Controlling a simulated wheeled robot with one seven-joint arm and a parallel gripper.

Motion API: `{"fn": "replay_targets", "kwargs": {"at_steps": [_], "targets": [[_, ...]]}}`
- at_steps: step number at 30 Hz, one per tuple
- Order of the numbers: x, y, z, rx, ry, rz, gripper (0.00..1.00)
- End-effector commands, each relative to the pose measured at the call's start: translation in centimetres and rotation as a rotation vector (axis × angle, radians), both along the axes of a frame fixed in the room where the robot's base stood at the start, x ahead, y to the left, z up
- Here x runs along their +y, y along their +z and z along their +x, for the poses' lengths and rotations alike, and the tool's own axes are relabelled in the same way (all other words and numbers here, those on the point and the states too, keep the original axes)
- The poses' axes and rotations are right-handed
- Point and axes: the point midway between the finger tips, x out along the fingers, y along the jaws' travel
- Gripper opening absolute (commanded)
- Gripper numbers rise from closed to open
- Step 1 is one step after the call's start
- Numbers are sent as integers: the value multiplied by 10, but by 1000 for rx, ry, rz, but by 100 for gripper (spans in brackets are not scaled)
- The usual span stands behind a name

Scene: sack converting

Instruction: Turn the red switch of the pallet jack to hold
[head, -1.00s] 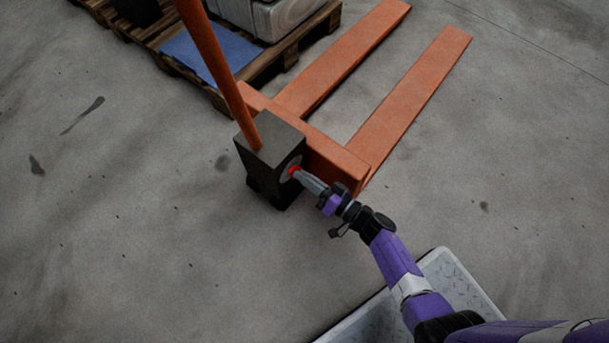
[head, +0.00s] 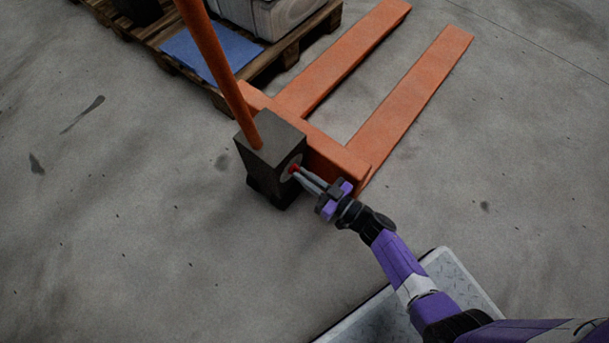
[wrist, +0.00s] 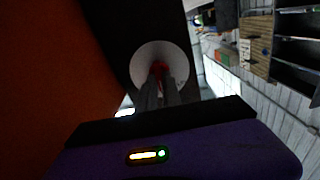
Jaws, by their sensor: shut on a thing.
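The pallet jack is orange, with a dark box-shaped housing (head: 268,140) at the foot of its tilted handle (head: 214,62). The red switch (head: 294,169) sits on a pale round plate on the housing's right face. In the wrist view the red switch (wrist: 158,68) shows at the centre of the white round plate (wrist: 146,56). My gripper (head: 298,172) reaches in from the lower right and its fingers are shut on the switch. The fingers (wrist: 158,84) hide part of the switch. I cannot read any position marks on the plate.
The jack's orange forks (head: 412,98) stretch away to the upper right. A wooden pallet (head: 290,62) with a blue sheet (head: 205,50) and pale load stands behind. The concrete floor to the left and right is clear.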

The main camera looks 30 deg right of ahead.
Motion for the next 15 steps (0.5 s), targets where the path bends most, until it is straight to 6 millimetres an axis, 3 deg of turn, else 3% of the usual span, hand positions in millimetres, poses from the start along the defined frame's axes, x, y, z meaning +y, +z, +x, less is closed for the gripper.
{"fn": "replay_targets", "kwargs": {"at_steps": [15], "targets": [[0,-1,0,-22,-1,-75,0]]}}
